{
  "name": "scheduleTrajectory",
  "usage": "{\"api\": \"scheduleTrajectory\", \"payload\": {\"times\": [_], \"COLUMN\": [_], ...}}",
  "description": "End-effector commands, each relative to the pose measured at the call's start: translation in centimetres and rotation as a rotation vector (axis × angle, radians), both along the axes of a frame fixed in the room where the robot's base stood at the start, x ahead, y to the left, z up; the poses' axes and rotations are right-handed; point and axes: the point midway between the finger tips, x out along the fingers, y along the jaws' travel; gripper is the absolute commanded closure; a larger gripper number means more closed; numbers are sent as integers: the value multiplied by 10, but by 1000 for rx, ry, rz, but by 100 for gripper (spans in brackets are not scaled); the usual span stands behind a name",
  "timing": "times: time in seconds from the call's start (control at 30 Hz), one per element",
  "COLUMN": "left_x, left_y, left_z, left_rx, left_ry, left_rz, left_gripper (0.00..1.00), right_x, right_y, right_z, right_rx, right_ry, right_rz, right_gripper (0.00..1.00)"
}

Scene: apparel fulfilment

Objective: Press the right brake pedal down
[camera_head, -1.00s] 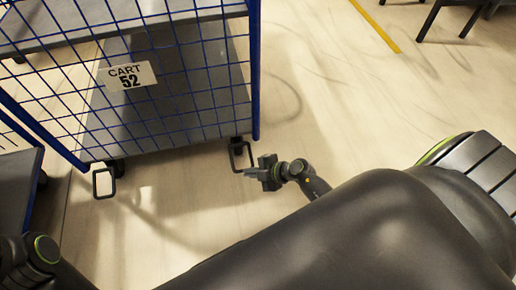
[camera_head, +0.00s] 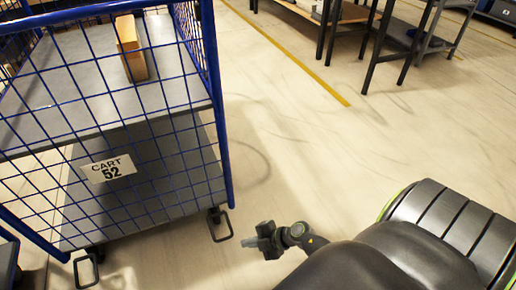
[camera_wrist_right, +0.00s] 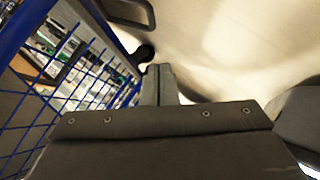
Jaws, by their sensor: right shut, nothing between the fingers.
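The right brake pedal (camera_head: 222,239) is a dark open loop low at the cart's near right corner, beside a caster. My right gripper (camera_head: 249,243) is just right of it, low over the floor, with its fingertips pointing left toward the loop. A small gap seems to show between them; contact cannot be told. In the right wrist view, the gripper's fingers (camera_wrist_right: 155,85) are shut together and empty, near a dark caster (camera_wrist_right: 145,52). Whether the pedal is up or down is unclear. My left gripper is not in view.
Tables (camera_head: 375,20) stand at the back right. Open floor lies between.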

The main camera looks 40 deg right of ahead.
Motion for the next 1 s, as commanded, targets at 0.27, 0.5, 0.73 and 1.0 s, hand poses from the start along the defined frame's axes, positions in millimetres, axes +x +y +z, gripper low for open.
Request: {"api": "scheduleTrajectory", "payload": {"times": [0.27,0.5,0.73,1.0], "left_x": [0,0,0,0], "left_y": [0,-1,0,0], "left_z": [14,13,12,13], "left_rx": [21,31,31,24], "left_ry": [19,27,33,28], "left_rz": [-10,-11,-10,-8], "left_gripper": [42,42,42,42], "right_x": [-22,-24,-24,-19], "right_y": [-18,-19,-19,-11], "right_z": [18,18,18,30], "right_rx": [1,1,1,30], "right_ry": [0,0,0,-31], "right_rz": [0,1,0,3], "right_gripper": [100,100,100,100]}}
